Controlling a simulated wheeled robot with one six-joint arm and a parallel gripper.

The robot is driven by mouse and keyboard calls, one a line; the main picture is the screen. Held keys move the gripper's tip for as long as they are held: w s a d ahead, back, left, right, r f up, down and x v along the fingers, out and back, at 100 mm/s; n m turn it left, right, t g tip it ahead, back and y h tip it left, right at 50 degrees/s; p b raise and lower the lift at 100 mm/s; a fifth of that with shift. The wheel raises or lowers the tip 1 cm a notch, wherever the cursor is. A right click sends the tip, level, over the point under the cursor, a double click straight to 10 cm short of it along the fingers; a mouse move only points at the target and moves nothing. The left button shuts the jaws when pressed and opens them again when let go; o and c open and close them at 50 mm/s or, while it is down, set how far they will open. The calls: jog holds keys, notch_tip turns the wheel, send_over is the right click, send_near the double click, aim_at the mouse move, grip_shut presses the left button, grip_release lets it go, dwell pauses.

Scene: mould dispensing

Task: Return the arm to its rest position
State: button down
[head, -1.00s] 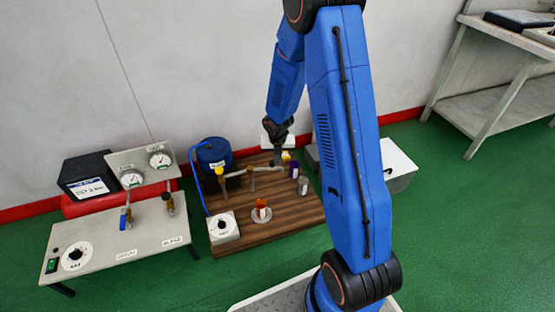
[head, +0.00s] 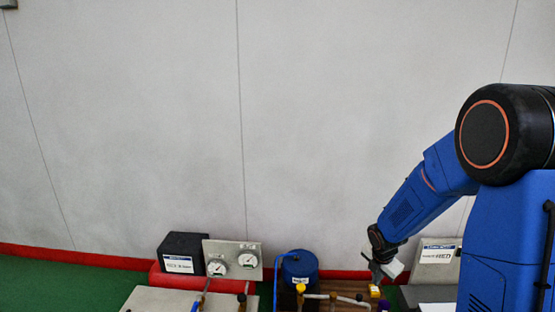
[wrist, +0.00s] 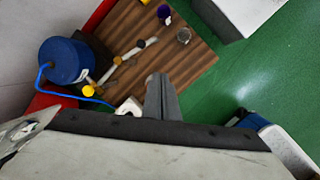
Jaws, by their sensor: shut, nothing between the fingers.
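My blue arm stands at the right of the head view, bent at the elbow, with its forearm reaching down to the left. My gripper (head: 376,281) hangs at its end near the wooden board (head: 415,292); the gap between them cannot be told. In the wrist view, my gripper (wrist: 160,82) has its two grey fingers together with nothing between them. The board (wrist: 150,75) lies beyond the fingertips, bearing pipe fittings and small containers.
A blue tank (head: 299,270) stands at the back of the board, also in the wrist view (wrist: 65,60). Left of it are a gauge panel (head: 232,260) and a black box (head: 182,254). A pale box (wrist: 240,12) sits on green floor. The wall is behind.

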jog(key=s+a+r+m+t, duration=0.1)
jog(key=s+a+r+m, duration=0.1)
jog(key=s+r+m, duration=1.3)
jog(key=s+a+r+m, duration=0.2)
jog(key=s+r+m, duration=0.2)
jog(key=s, duration=0.4)
jog(key=s+a+r+m+y, duration=0.1)
jog(key=s+r+m, duration=0.3)
jog(key=s, duration=0.5)
jog(key=shift+s+a+r+m+t+y, duration=0.15)
jog(key=shift+s+a+m+t+y, duration=0.2)
jog(key=shift+m, duration=0.35)
jog(key=shift+w, duration=0.1)
